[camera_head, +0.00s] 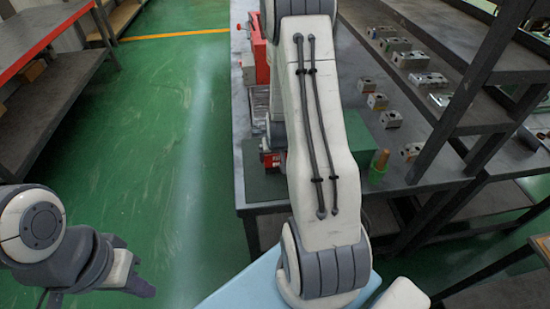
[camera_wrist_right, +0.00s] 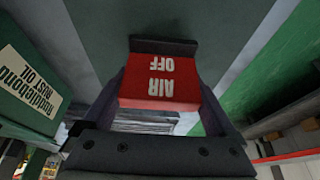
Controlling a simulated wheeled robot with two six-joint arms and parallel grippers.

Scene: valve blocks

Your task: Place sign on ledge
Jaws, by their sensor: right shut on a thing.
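The red sign (camera_wrist_right: 160,82), with white letters reading AIR OFF, appears upside down in the right wrist view. My right gripper (camera_wrist_right: 162,98) is shut on it, with a dark finger along each side. A dark bar (camera_wrist_right: 163,46) lies right at the sign's far edge; I cannot tell whether it belongs to the sign. In the head view my right arm hides most of this spot, and a small red part (camera_head: 270,158) shows beside it over the bench. I cannot make out which surface is the ledge. My left gripper (camera_head: 142,288) hangs over the floor, away from the bench.
The grey bench (camera_head: 405,170) carries several metal blocks (camera_head: 390,119) and a green container (camera_head: 359,136), whose rust oil label shows in the right wrist view (camera_wrist_right: 32,88). A dark shelf frame (camera_head: 470,90) stands at right. A red-edged table (camera_head: 40,45) stands at left; green floor between is clear.

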